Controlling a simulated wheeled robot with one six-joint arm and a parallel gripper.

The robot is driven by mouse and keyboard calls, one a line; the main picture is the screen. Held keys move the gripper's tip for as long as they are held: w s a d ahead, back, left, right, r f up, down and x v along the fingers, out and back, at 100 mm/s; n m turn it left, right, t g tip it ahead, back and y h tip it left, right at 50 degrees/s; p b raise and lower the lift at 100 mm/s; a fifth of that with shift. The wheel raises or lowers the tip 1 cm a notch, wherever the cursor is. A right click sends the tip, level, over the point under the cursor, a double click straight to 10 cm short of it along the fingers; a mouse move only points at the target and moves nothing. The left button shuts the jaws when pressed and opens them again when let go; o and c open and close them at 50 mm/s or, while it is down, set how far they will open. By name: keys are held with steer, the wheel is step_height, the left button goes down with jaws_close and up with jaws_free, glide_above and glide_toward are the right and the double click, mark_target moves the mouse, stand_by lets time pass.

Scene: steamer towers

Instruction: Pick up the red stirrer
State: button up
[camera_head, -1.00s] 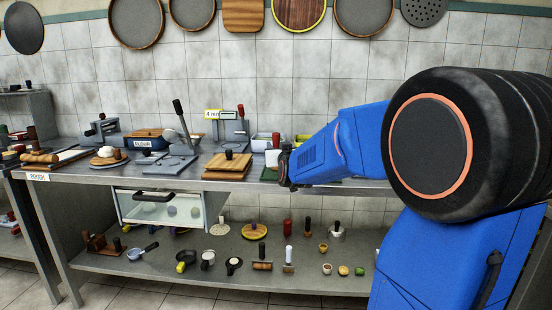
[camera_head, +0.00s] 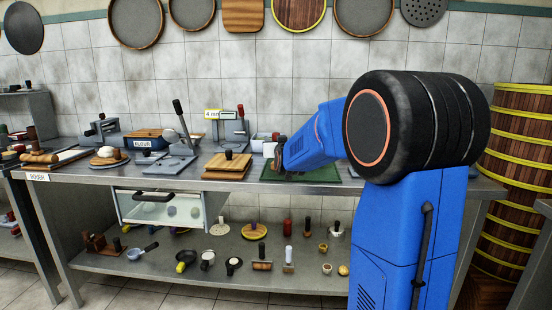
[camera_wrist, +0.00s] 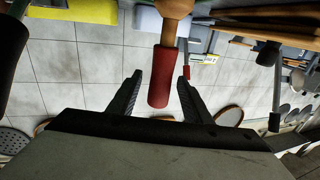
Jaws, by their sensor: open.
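The red stirrer (camera_wrist: 160,78) shows in the wrist view as a red cylindrical handle joined to a light wooden part at the top edge. My gripper (camera_wrist: 158,80) is open, with one dark finger on each side of the red handle. Gaps show between handle and fingers, so they look apart; how deep the handle sits between them I cannot tell. In the head view my gripper (camera_head: 279,168) is low over the green mat (camera_head: 325,175) at the counter's right part. My arm covers much of that spot, and I cannot make out the stirrer clearly there.
Left of my gripper a wooden board stack (camera_head: 228,163) lies on the steel counter (camera_head: 100,178). A scale (camera_head: 232,130) and a lever press (camera_head: 182,140) stand behind and left. The lower shelf (camera_head: 210,270) holds several small tools. Banded wooden towers (camera_head: 515,150) stand at right.

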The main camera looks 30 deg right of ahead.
jaws_close()
steer(key=shift+r, duration=0.1)
step_height(320, 180, up, 10)
steer(key=shift+f, duration=0.1)
stand_by(0.4)
steer(key=c, duration=0.8)
jaws_free()
jaws_close()
